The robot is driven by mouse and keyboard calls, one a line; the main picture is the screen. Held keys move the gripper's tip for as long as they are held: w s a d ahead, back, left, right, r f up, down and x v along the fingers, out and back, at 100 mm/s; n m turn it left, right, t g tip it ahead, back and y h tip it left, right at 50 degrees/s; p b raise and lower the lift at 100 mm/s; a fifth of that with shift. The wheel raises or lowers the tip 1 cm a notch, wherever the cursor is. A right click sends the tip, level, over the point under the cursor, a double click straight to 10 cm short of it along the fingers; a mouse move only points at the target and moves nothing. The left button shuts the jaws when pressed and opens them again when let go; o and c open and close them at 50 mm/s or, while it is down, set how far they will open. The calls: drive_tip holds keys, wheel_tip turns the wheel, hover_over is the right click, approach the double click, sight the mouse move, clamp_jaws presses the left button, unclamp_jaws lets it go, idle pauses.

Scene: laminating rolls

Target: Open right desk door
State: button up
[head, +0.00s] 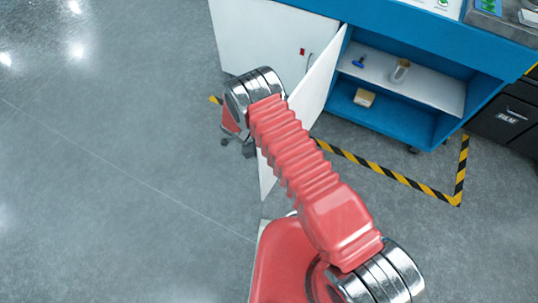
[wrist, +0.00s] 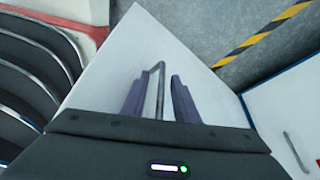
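The right desk door (head: 322,78) is a white panel that stands swung out from the blue desk (head: 400,35), with the compartment behind it exposed. In the wrist view the same door (wrist: 110,80) fills the middle, with a thin metal handle (wrist: 160,82) on its face. My gripper (wrist: 158,95) has its two purple-grey fingers on either side of this handle. The fingers are apart, with visible gaps beside the bar; contact cannot be told. In the head view my red arm crosses in front of the door and mostly hides the gripper.
The closed left door (head: 258,38) is beside the opening, and its handle (wrist: 294,152) shows in the wrist view. The shelf (head: 425,82) holds small items. A black drawer unit (head: 505,115) stands at right. Yellow-black tape (head: 385,172) marks the floor; the left floor is clear.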

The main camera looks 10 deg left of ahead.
drive_tip(key=shift+w+r, duration=0.1)
drive_tip(key=v, duration=1.3)
drive_tip(key=shift+r, duration=0.35)
